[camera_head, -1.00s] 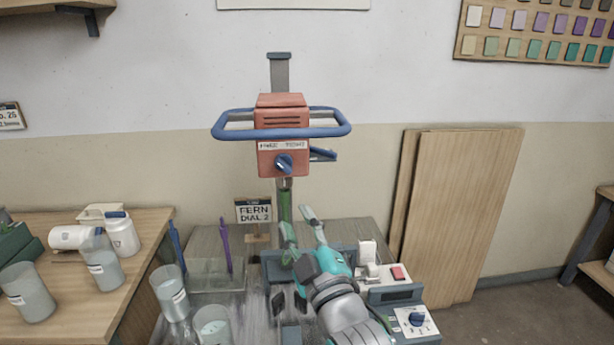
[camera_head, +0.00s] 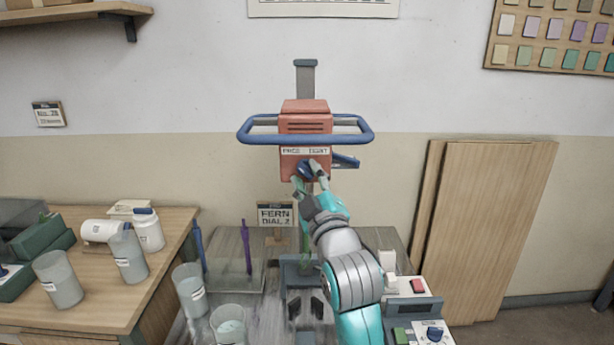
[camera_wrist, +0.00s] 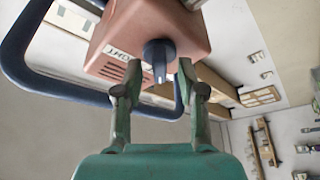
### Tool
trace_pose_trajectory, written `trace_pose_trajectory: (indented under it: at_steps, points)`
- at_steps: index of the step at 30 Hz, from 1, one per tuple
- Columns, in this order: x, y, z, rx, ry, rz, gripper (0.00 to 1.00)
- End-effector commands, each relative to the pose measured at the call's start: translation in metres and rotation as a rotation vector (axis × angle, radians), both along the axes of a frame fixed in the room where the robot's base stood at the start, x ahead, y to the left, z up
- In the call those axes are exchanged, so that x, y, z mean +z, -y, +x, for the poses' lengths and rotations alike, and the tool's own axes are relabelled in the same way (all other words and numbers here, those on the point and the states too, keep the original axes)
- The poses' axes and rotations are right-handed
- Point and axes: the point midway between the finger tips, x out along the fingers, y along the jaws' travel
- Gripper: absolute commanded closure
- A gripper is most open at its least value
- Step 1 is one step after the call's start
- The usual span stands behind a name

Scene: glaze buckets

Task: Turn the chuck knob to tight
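The chuck knob (camera_wrist: 159,58) is dark blue with a pale pointer mark, on the front of the red mixer head (camera_head: 304,122). A white label above it reads "FREE" at left and "TIGHT" at right in the head view; the wrist view shows part of that label. My gripper (camera_wrist: 158,82) is open, with one green finger on each side of the knob's end in the wrist view. I cannot tell whether the fingers touch it. In the head view my gripper (camera_head: 312,183) reaches up to the knob and partly hides it. The pointer's exact direction is hard to tell.
A blue loop handle (camera_head: 243,131) surrounds the mixer head, and a blue lever (camera_head: 346,162) sticks out at its right. A sign (camera_head: 275,214) reading "FERN DIAL 2" stands below. Cups (camera_head: 189,290) and a control box with a dial (camera_head: 432,333) lie lower down.

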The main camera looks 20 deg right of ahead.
Motion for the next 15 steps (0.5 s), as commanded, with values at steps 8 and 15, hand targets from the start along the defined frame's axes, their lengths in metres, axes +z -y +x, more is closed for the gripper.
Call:
trace_pose_trajectory:
  at_steps: [8,15]
  points:
    - [0.0026,0.0005,0.0086,-0.001,0.001,0.0,0.6]
    - [0.0024,0.0005,0.0083,0.0,0.0,0.0,0.83]
